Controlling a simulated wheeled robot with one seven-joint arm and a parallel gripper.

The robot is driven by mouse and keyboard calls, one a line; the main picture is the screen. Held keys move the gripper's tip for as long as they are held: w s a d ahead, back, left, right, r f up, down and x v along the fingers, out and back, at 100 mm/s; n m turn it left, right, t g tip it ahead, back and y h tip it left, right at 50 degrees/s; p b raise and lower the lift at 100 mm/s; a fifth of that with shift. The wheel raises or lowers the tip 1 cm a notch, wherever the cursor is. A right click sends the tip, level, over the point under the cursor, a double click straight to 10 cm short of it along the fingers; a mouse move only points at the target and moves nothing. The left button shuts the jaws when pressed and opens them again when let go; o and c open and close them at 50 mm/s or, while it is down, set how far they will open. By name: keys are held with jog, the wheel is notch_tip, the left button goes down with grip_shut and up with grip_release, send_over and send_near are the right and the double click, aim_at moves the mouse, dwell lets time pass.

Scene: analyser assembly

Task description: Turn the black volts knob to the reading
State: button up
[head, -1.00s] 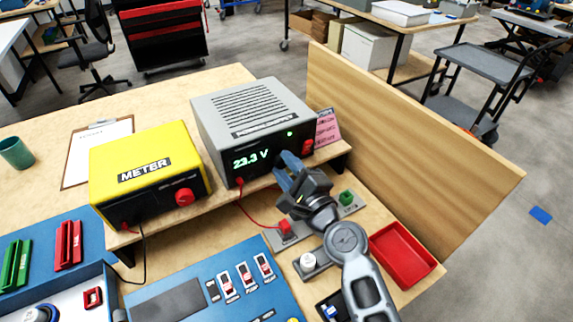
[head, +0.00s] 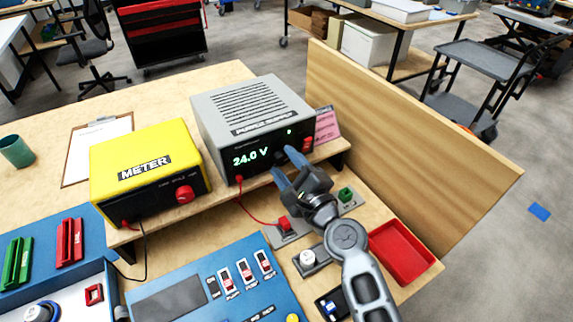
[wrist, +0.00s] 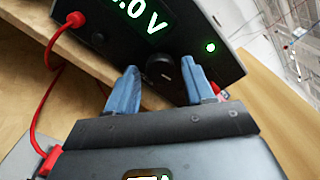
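The grey power supply (head: 250,105) stands on the wooden shelf, its green display (head: 250,157) reading 24.0 V. The black volts knob (wrist: 160,67) is on its dark front panel, partly hidden by my fingers in the head view. My gripper (head: 283,163) is at the panel with its blue fingers spread. In the wrist view, the fingertips (wrist: 160,65) are on either side of the knob, with visible gaps. I cannot tell how far they reach around it. A pink note (head: 327,125) stands behind the supply's right side; its writing is too small to read.
The yellow meter (head: 145,160) sits left of the supply. A red lead (head: 257,215) runs from the supply to a red terminal (head: 285,223). A green terminal (head: 345,194) and a red tray (head: 402,252) are at right, by a wooden partition (head: 410,140).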

jog(key=shift+o, duration=0.4)
jog(key=v, duration=0.7)
jog(key=shift+s+d+b, duration=0.2)
jog(key=shift+s+b, duration=0.1)
